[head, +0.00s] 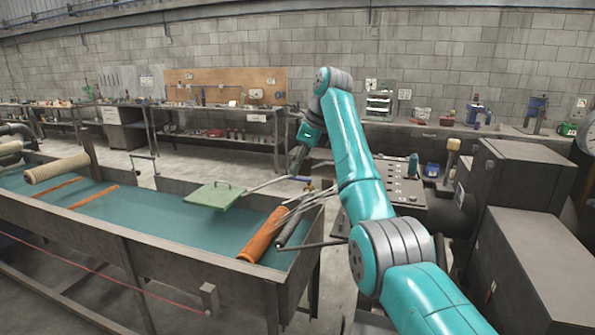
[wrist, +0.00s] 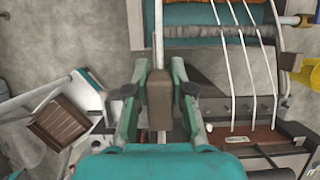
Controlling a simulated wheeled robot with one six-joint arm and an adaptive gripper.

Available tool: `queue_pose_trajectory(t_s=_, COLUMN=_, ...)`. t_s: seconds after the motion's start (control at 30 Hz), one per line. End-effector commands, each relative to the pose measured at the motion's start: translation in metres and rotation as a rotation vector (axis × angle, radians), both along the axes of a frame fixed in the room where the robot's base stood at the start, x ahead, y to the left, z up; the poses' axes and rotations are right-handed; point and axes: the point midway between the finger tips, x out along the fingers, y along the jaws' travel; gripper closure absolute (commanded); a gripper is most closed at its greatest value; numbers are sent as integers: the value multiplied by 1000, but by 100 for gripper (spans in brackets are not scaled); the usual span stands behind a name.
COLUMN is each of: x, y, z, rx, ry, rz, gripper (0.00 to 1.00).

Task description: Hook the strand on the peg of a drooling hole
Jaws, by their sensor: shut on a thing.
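In the wrist view my gripper (wrist: 159,92) is shut on a brown block-like handle (wrist: 159,112). A thin pale rod (wrist: 159,30) runs up from this handle and out of the frame. In the head view my gripper (head: 299,160) hangs above the near right end of the water trough. Three pale strands (wrist: 244,50) curve down to the right of my gripper in the wrist view, apart from it. They end near a grey and red-brown machine part (wrist: 245,138). Strands (head: 300,212) also show over the trough's end in the head view. I cannot make out a peg or single holes.
The trough (head: 130,255) holds teal water, with an orange roller (head: 262,236) and a dark roller (head: 292,228) at its right end. A green plate (head: 214,194) lies at its far side. Dark machine boxes (head: 535,255) stand at the right.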

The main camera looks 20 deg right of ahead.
Motion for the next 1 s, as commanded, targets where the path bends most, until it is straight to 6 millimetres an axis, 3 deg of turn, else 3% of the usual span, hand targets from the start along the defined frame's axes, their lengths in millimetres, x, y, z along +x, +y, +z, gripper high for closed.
queue_pose_trajectory(t_s=0.7, x=0, y=0, z=31, rx=0, ry=0, rz=0, gripper=100)
queue_pose_trajectory(t_s=1.0, x=0, y=0, z=33, rx=0, ry=0, rz=0, gripper=100)
